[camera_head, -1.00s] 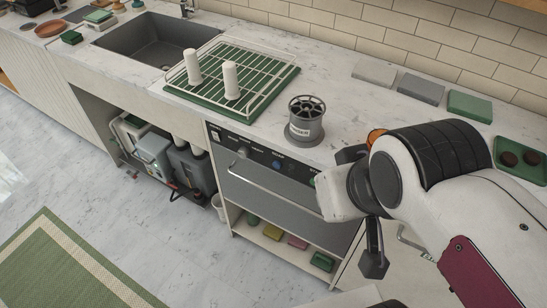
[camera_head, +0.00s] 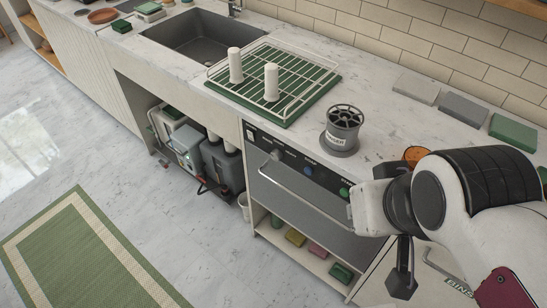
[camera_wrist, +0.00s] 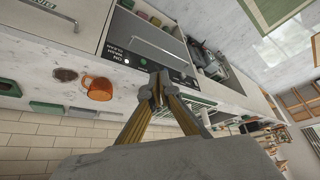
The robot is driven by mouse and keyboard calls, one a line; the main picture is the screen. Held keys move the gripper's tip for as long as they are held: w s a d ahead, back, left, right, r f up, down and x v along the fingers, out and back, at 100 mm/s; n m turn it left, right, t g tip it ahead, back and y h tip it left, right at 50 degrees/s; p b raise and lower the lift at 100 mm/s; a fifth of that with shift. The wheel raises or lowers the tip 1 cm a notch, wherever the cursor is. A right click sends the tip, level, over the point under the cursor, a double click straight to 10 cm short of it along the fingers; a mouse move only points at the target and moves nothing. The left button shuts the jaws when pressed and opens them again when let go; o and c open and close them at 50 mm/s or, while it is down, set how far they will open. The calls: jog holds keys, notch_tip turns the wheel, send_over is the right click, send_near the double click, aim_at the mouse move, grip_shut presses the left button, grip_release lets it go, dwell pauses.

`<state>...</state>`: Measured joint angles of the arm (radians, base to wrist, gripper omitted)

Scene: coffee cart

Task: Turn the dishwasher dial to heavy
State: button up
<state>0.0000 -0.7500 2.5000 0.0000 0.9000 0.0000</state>
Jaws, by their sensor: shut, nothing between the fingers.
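The dishwasher (camera_head: 305,205) is built in under the counter. Its dark control strip carries a pale round dial (camera_head: 276,155) at the left, a blue round control (camera_head: 308,170) and a green one (camera_head: 343,191) beside my arm. The lettering is too small to read, so the dial's setting cannot be told. In the wrist view the dishwasher's strip (camera_wrist: 135,58) lies beyond my fingers, its lettering only partly legible. My gripper (camera_wrist: 157,88) is shut and empty, apart from the dial. In the head view my arm stands at the right of the dishwasher front.
A long handle (camera_head: 300,195) crosses the dishwasher front. A sink (camera_head: 200,35) is farther left. The floor in front is clear.

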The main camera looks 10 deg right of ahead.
jog(key=o, duration=1)
jog(key=shift+a, duration=0.1)
jog(key=shift+c, duration=0.2)
jog(key=w+a+f+n+g+y, duration=0.1)
jog(key=w+a+f+g, duration=0.1)
jog(key=w+a+f, duration=0.65)
jog(key=w+a+f+n+g+y, duration=0.2)
jog(key=w+a+f, duration=0.3)
jog(key=a+f, duration=0.6)
jog(key=w+a+f+t+h, duration=0.1)
jog(key=w+a+f+t, duration=0.1)
jog(key=w+a+f, duration=0.4)
jog(key=w+a+f+m+t+h, duration=0.15)
jog(key=w+f, duration=0.25)
jog(key=f, duration=0.4)
jog(key=w+a+f+t, duration=0.2)
jog(key=w+a+f, duration=0.25)
jog(key=f, duration=0.25)
jog(key=w+d+t+h, duration=0.45)
jog(key=d+h, duration=0.35)
jog(key=d, duration=0.3)
jog(key=d+r+t+h, duration=0.1)
jog(key=d+r+h, duration=0.4)
jog(key=r, duration=0.5)
jog(key=shift+s+r+m, duration=0.2)
jog(key=shift+s+m, duration=0.1)
jog(key=shift+m, duration=0.05)
